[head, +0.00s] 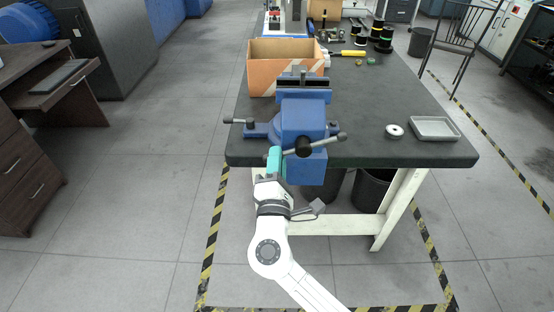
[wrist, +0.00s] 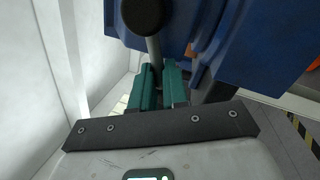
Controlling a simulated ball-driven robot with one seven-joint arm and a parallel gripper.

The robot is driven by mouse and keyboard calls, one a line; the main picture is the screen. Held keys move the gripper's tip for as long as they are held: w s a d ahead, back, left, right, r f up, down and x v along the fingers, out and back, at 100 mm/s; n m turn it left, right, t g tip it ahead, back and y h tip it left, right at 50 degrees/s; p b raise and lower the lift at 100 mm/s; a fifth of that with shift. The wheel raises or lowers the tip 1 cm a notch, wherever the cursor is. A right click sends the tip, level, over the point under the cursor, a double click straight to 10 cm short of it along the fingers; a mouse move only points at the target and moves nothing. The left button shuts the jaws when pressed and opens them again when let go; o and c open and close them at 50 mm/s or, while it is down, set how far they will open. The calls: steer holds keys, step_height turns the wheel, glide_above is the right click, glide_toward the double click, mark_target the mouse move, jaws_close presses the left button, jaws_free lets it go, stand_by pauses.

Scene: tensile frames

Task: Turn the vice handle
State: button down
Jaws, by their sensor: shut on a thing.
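The blue vice (head: 301,120) is mounted at the front edge of the dark workbench. Its handle (head: 325,141) is a thin grey bar through a dark round hub, sloping slightly up to the right, with a dark knob at its right end. My gripper (head: 274,158) is at the left end of the handle, with its teal fingers pointing up, shut on the bar. The fingers hide part of the bar.
A cardboard box (head: 262,76) stands behind the vice. A grey tray (head: 434,128) and a white ring-shaped object (head: 394,131) lie at the right of the workbench (head: 370,152). A smaller lever (head: 238,121) sticks out left of the vice base. Bins stand beneath the bench.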

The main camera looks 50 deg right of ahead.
steer(key=shift+w+a+f, duration=0.1)
steer(key=shift+w+f, duration=0.1)
steer(key=shift+f, duration=0.05)
steer(key=c, duration=1.3)
jaws_free()
steer(key=shift+w, duration=0.1)
steer(key=shift+o, duration=0.8)
